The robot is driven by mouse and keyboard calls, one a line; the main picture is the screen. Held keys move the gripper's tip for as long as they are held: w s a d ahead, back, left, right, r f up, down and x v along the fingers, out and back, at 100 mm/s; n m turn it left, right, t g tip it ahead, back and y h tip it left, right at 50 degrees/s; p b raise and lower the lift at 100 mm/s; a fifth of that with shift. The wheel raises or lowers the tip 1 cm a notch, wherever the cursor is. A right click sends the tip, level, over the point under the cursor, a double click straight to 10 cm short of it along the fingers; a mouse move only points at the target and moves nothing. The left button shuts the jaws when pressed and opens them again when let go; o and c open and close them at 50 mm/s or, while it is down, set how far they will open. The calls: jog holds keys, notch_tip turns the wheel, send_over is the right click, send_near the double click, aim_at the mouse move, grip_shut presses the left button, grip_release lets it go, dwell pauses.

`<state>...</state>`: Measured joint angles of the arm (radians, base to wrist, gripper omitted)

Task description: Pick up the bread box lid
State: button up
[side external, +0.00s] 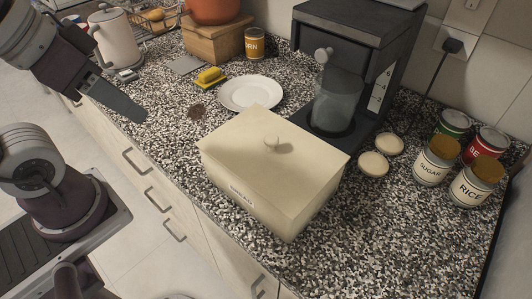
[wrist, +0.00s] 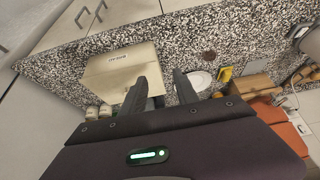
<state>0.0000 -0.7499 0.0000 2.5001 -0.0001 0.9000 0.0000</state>
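The cream bread box (side external: 250,195) stands on the speckled counter with its lid (side external: 250,150) on top. The lid is flat with a small round knob (side external: 272,143) near its middle. The box also shows in the wrist view (wrist: 110,68), partly behind one finger; the knob cannot be made out there. My gripper (side external: 132,108) is up and to the left of the box in the side view, apart from it. In the wrist view my gripper's two dark fingers (wrist: 161,80) are spread with nothing between them.
A coffee machine (side external: 350,45) with a glass jug stands behind the box. A white plate (side external: 251,93), yellow sponge (side external: 210,77) and corn can (side external: 258,43) lie beyond it. Two small round dishes (side external: 373,164) and several cans (side external: 437,161) are at right. The front right counter is clear.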

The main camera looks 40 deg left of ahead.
jog(key=o, duration=0.3)
